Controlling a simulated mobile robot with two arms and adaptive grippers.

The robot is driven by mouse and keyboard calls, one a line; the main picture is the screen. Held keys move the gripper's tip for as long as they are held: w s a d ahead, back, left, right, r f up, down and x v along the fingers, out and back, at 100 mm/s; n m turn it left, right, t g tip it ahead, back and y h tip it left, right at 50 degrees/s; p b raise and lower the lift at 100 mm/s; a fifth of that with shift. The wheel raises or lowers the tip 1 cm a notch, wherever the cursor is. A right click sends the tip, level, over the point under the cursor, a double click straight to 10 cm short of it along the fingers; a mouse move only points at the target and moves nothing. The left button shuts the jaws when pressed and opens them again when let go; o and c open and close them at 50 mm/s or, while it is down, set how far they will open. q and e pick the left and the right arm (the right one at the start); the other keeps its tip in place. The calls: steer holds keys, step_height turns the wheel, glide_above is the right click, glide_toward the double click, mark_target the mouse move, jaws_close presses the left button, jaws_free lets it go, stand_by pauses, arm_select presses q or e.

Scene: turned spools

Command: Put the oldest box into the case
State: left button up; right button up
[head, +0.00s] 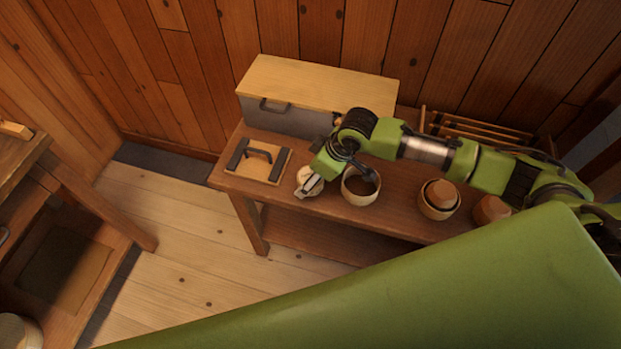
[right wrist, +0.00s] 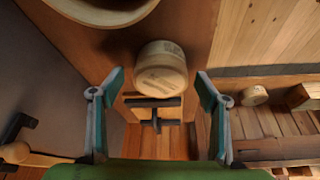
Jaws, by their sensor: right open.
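A small round pale wooden box (head: 303,174) stands near the front edge of the table, partly hidden by my right gripper (head: 311,187). In the right wrist view the box (right wrist: 160,68) has dark printing on its side and lies ahead of and between my open right fingers (right wrist: 160,88), with clear gaps on both sides. I cannot read the printing or tell the box's age. A large case (head: 315,82) with a pale wooden top and grey front stands at the back of the table; its top looks shut. My left gripper is not in view.
Another round box (right wrist: 254,95) shows at the right of the wrist view. A wooden wall is behind.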

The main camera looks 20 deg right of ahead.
steer(key=shift+w+a+f, duration=0.15)
steer(key=shift+a+f, duration=0.05)
steer(key=shift+f, duration=0.45)
steer(key=c, duration=1.2)
steer(key=shift+r, duration=0.15)
